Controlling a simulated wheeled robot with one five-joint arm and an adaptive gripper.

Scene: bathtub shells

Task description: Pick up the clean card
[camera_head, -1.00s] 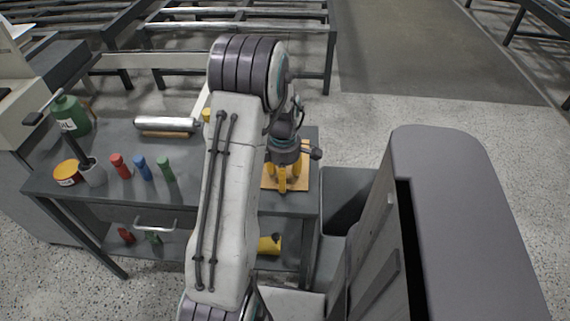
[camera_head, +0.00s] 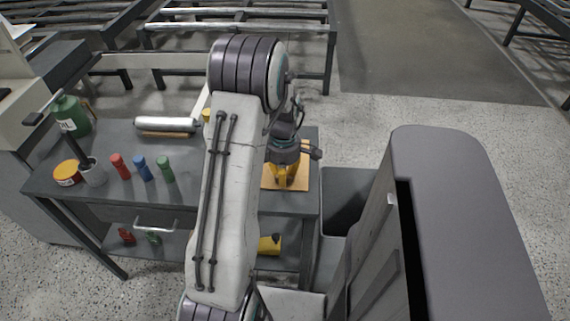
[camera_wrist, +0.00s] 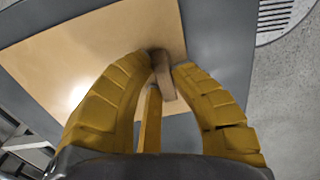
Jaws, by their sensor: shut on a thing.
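A flat, plain tan card-like sheet (camera_head: 297,176) lies on the right end of the grey workbench. It also fills much of the wrist view (camera_wrist: 58,62). A small brown block (camera_wrist: 164,74) sits over it, between my fingertips. I cannot tell whether the block is joined to the sheet. My gripper (camera_head: 285,184), with yellow fingers, points down over the sheet. In the wrist view my gripper (camera_wrist: 160,68) is shut on the brown block. My fingers hide part of the block and the sheet.
On the bench (camera_head: 100,190) stand red (camera_head: 121,166), blue (camera_head: 142,168) and green (camera_head: 165,168) bottles, a grey cup (camera_head: 93,173), a yellow-topped tin (camera_head: 67,173), a green can (camera_head: 70,117) and a metal roller (camera_head: 167,124). A dark bin (camera_head: 346,195) is right of the bench.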

